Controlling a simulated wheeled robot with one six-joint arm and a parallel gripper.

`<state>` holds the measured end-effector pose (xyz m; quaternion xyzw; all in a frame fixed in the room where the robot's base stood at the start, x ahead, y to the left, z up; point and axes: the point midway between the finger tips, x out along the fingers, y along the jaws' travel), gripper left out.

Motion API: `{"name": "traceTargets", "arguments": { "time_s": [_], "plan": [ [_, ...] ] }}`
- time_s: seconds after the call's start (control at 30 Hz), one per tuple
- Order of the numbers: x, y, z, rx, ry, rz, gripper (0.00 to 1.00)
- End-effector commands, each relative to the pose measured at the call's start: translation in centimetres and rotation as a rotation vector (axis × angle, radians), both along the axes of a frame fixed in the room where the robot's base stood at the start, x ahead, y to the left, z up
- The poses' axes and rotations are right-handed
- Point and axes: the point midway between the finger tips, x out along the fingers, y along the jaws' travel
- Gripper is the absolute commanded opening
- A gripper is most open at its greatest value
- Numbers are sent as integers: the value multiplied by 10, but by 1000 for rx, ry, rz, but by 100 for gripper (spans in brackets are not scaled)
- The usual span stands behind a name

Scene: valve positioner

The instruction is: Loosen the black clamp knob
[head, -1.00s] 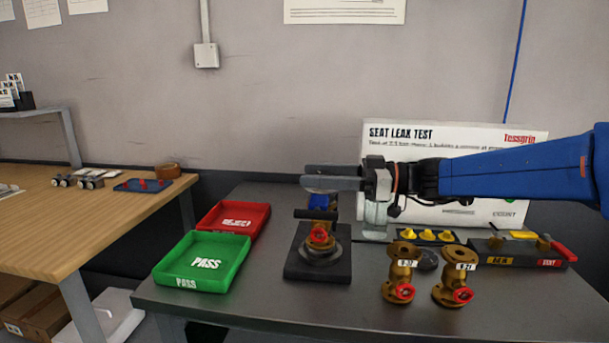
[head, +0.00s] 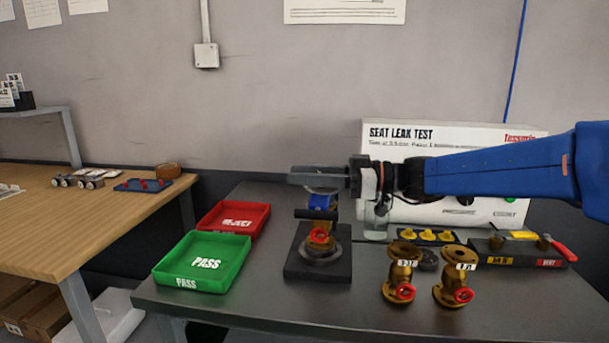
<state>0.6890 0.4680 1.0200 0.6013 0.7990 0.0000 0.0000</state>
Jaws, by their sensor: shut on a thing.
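My gripper (head: 318,177) reaches in from the right at the top of the clamp fixture. Its fingers are closed together around the black clamp knob, which they almost wholly hide; only a thin rounded edge seems to show just under them. Below are a blue clamp part (head: 321,202) and a black crossbar (head: 316,214). A brass valve with a red handwheel (head: 319,235) stands upright under the crossbar, on the dark square base (head: 318,270).
Two brass valves (head: 401,272) (head: 456,278) stand to the right. Behind them are yellow caps (head: 424,234) and a black block with a red lever (head: 563,251). A green PASS tray (head: 170,262) and a red tray (head: 206,217) lie left. The white test panel (head: 455,212) stands behind my arm.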

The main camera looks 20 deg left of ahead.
Motion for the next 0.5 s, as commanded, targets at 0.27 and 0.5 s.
{"name": "traceTargets", "arguments": {
  "time_s": [0.27,0.5],
  "plan": [
    [-5,-2,0,0,-1,193,11],
    [-11,-5,0,1,-2,353,11]
  ]
}}
